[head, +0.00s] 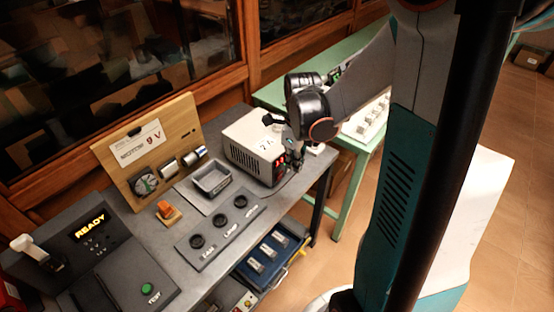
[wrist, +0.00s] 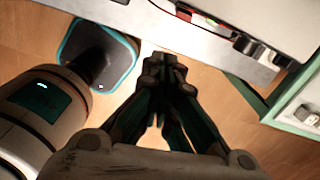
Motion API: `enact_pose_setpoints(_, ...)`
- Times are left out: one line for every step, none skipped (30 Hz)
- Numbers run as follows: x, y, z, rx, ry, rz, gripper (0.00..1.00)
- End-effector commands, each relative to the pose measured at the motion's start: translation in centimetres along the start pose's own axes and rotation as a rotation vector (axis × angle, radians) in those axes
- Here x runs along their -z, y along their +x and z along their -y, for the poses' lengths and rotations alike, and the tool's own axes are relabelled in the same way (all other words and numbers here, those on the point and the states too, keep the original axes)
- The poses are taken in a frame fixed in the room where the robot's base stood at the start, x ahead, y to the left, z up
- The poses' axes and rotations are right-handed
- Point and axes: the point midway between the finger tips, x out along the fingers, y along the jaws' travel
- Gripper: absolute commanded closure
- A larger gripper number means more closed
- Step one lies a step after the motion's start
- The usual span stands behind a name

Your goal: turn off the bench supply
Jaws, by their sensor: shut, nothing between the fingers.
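The bench supply (head: 250,143) is a cream box with side vents and a lit red display on its front, standing at the right end of the grey bench. My gripper (head: 294,163) is at the front of it, close to the display side; I cannot tell whether it touches. The gripper partly hides the front panel, and I cannot make out the switch. In the wrist view my gripper (wrist: 160,58) is shut and empty, pointing toward the bench edge. The supply's pale casing (wrist: 280,14) is at upper right there, with red and dark front parts beside it.
A small metal tray (head: 211,182), an orange switch block (head: 168,211) and a panel with three round sockets (head: 221,232) lie left of the supply. A wooden meter board (head: 150,150) stands behind. A green table (head: 345,143) is to the right, across a gap.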

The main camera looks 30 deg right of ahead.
Motion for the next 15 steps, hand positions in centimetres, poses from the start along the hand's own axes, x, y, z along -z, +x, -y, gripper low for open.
enact_pose_setpoints(0.24, 0.28, 0.36, -0.001, 0.045, -0.006, 1.0)
enact_pose_setpoints(0.37, 0.45, 0.51, -0.002, 0.069, -0.009, 1.0)
enact_pose_setpoints(0.5, 0.63, 0.68, -0.002, 0.096, -0.012, 1.0)
enact_pose_setpoints(0.58, 0.73, 0.79, -0.002, 0.111, -0.014, 1.0)
enact_pose_setpoints(0.65, 0.8, 0.86, -0.002, 0.124, -0.015, 1.0)
enact_pose_setpoints(0.71, 0.87, 0.92, -0.002, 0.134, -0.017, 1.0)
enact_pose_setpoints(0.74, 0.9, 0.95, -0.002, 0.14, -0.017, 1.0)
enact_pose_setpoints(0.76, 0.92, 0.96, -0.002, 0.143, -0.018, 1.0)
enact_pose_setpoints(0.77, 0.93, 0.96, -0.002, 0.145, -0.018, 1.0)
enact_pose_setpoints(0.76, 0.93, 0.95, -0.002, 0.145, -0.018, 1.0)
enact_pose_setpoints(0.76, 0.93, 0.95, -0.001, 0.144, -0.018, 1.0)
enact_pose_setpoints(0.76, 0.93, 0.94, -0.001, 0.144, -0.018, 1.0)
enact_pose_setpoints(0.75, 0.93, 0.94, -0.001, 0.143, -0.018, 1.0)
enact_pose_setpoints(0.75, 0.92, 0.93, -0.001, 0.143, -0.018, 1.0)
enact_pose_setpoints(0.75, 0.92, 0.93, -0.001, 0.143, -0.018, 1.0)
